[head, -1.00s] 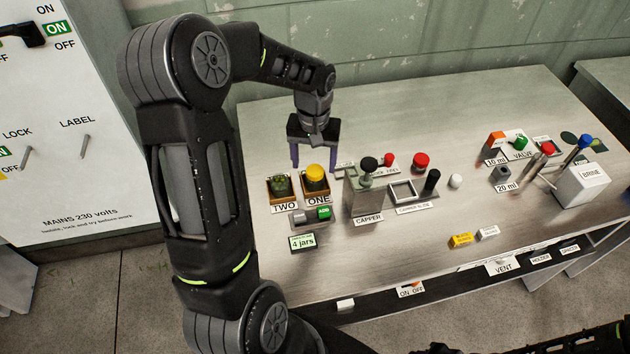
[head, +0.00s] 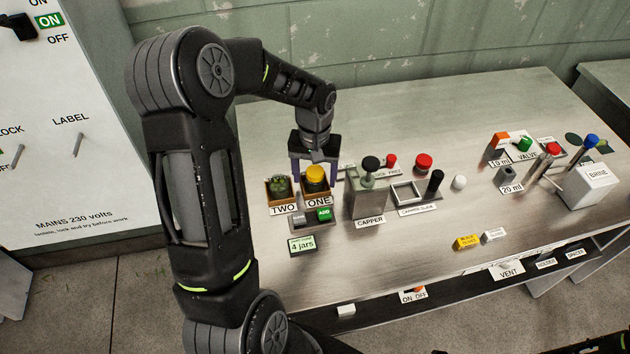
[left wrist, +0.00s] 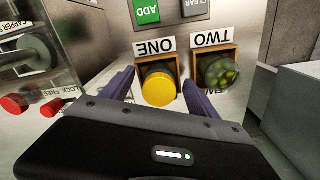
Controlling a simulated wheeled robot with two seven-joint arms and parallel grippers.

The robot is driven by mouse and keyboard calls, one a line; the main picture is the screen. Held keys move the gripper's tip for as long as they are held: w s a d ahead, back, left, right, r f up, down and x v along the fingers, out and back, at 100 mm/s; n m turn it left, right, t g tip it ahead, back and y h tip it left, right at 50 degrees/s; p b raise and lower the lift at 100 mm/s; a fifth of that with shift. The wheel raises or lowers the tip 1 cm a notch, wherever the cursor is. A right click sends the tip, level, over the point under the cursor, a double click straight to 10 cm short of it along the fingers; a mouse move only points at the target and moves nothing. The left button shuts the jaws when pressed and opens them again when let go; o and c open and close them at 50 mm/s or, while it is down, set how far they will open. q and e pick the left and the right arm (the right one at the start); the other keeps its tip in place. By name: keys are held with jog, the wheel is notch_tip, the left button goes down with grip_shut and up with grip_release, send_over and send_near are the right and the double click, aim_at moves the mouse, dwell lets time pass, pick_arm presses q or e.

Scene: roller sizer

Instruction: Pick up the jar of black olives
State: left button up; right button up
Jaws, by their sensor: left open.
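A jar with a yellow lid (head: 316,175) stands in the wooden box labelled ONE (head: 318,192); its contents are hidden under the lid. It also shows in the left wrist view (left wrist: 159,86). A second jar (head: 279,186), with green round pieces showing, stands in the box labelled TWO (head: 283,199); it shows in the left wrist view (left wrist: 219,73) too. No jar is clearly readable as black olives. My left gripper (head: 314,170) is open above box ONE, its purple fingers either side of the yellow lid (left wrist: 158,80). Contact cannot be made out.
The grey capper (head: 366,197) with its black knob stands close right of box ONE. An ADD button (head: 324,214) and a "4 jars" display (head: 302,245) lie in front. The valve and white brine box (head: 588,186) are far right.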

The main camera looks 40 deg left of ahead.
aim_at(315, 173)
pick_arm(q)
jog(key=shift+c, duration=0.3)
grip_shut()
dwell(0.5)
jog(key=shift+r, duration=0.1)
notch_tip(315, 173, up, 10)
jog(key=p, duration=0.6)
jog(key=shift+p, duration=0.35)
